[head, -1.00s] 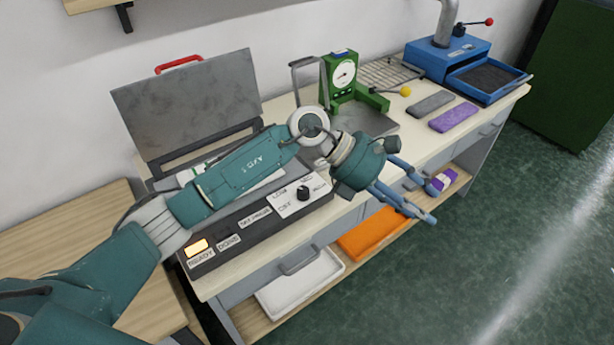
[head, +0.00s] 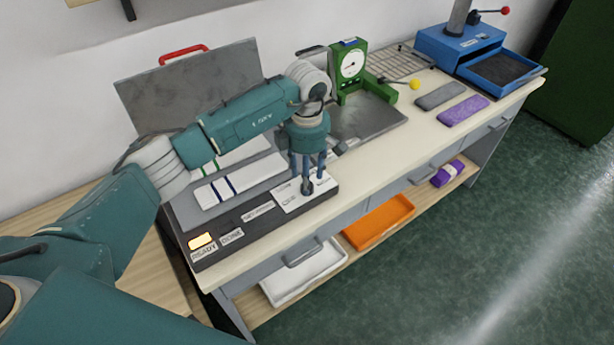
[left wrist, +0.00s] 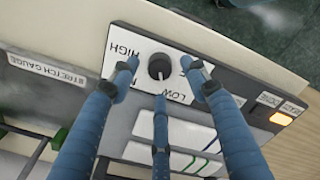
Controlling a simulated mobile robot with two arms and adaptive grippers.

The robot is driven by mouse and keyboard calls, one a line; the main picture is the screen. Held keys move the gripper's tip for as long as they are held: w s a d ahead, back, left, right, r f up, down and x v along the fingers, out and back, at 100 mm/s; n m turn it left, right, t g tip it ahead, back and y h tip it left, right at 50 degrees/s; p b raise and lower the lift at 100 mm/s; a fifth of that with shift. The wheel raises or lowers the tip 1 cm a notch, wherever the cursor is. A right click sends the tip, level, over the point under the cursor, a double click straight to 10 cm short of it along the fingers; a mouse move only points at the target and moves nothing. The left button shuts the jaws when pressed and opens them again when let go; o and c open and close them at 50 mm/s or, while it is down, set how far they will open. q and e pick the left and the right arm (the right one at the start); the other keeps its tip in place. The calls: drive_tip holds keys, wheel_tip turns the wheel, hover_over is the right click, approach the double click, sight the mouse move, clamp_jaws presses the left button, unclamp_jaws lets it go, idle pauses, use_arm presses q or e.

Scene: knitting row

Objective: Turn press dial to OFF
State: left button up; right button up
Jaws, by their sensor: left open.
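The press dial (left wrist: 159,67) is a round black knob on a white plate in the left wrist view. HIGH and LOW are readable beside it; the other labels are partly covered by fingers. A small pale mark on the knob seems to face LOW. My left gripper (head: 307,184) points down over the dial plate (head: 291,203) in the head view and hides most of the knob. In the left wrist view its blue fingers (left wrist: 160,88) are spread around the knob, open; contact cannot be told. My right gripper is not in view.
The press lid (head: 190,85) stands open; striped white pieces (head: 247,180) lie on its bed. The READY lamp (head: 200,241) glows amber. A green gauge (head: 350,68) and a blue box press (head: 470,50) stand farther right. An orange tray (head: 378,222) sits on the lower shelf.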

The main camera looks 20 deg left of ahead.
use_arm(q)
wheel_tip(320, 180, down, 2)
drive_tip(key=shift+f, duration=0.2)
drive_tip(key=c, duration=1.2)
drive_tip(key=shift+o, duration=0.2)
